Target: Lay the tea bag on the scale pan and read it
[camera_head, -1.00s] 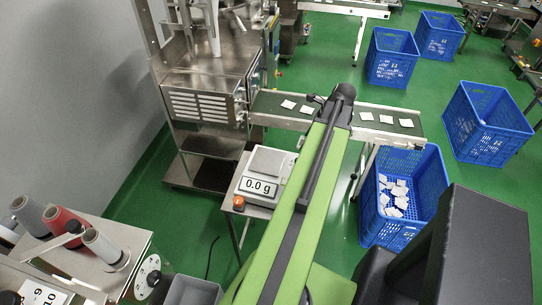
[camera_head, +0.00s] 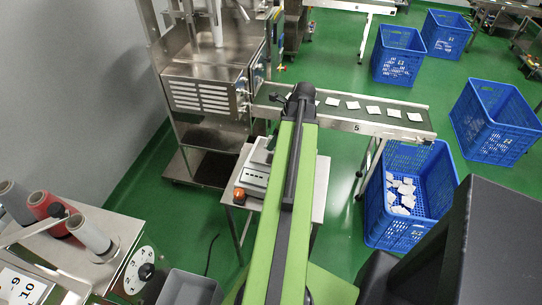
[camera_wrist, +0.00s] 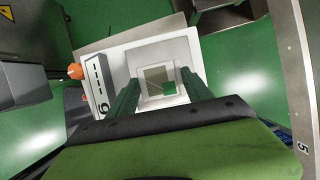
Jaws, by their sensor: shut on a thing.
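My gripper (camera_wrist: 160,80) is shut on the tea bag (camera_wrist: 154,76), a pale square with a green tag, between its two dark green fingers. The bag shows over the light square scale pan (camera_wrist: 140,58). I cannot tell whether it touches the pan. The white scale (camera_wrist: 89,54) has its display (camera_wrist: 100,85) on the left, showing dashes and a "g". In the head view the scale (camera_head: 254,177) is partly hidden behind my arm, and the gripper and held bag are hidden there.
The scale's steel table (camera_head: 318,185) carries an orange knob-like light (camera_head: 239,195). A conveyor (camera_head: 340,122) with several tea bags runs behind. A blue crate (camera_head: 432,182) holding bags stands right. A steel machine (camera_head: 208,90) stands behind left; thread spools (camera_head: 90,236) are nearer left.

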